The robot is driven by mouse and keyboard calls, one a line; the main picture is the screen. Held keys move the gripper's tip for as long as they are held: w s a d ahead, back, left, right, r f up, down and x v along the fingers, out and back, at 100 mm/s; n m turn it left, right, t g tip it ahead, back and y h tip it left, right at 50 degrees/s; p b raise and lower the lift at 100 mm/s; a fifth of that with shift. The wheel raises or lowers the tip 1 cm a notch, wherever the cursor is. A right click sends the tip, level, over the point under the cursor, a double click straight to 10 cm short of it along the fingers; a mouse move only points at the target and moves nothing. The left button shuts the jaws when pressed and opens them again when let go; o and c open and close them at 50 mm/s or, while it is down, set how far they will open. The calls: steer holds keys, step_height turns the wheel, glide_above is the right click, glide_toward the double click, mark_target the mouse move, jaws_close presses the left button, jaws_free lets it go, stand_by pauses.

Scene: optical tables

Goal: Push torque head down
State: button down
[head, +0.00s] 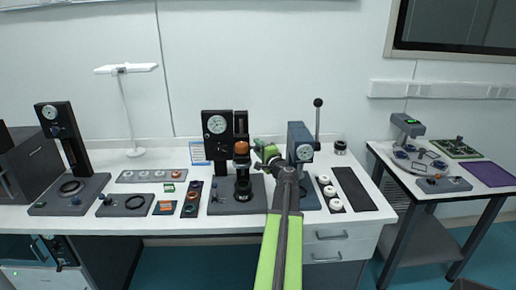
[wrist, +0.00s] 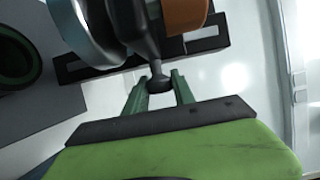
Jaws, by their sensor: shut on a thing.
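The torque head, with an orange-brown cap (head: 241,147), sits on a black column in the middle of the bench, beside a white dial gauge (head: 217,124). The orange part also shows at the top of the wrist view (wrist: 185,14), next to a silvery round body (wrist: 90,28). A short dark handle with a rounded knob (wrist: 157,84) comes down from this head. My gripper (wrist: 158,88) has its two green fingers around the knob, shut on it. In the head view my gripper (head: 266,152) is just right of the orange cap; the knob is too small to tell there.
A grey press (head: 300,143) with an upright black-knobbed lever (head: 318,118) stands close right of my arm. A black socket (head: 243,186) is below the torque head. White rollers (head: 330,192) and a dark mat (head: 355,188) lie right. Another gauge stand (head: 62,130) is far left.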

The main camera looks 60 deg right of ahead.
steer(key=shift+w+a, duration=0.1)
stand_by(0.7)
step_height(320, 180, down, 11)
steer(key=b, duration=1)
steer(key=shift+r+b, duration=0.2)
steer(key=shift+b, duration=0.1)
steer(key=shift+a+r, duration=0.2)
steer(key=c, duration=1.5)
jaws_free()
steer(key=o, duration=0.4)
steer(key=shift+d+f, duration=0.15)
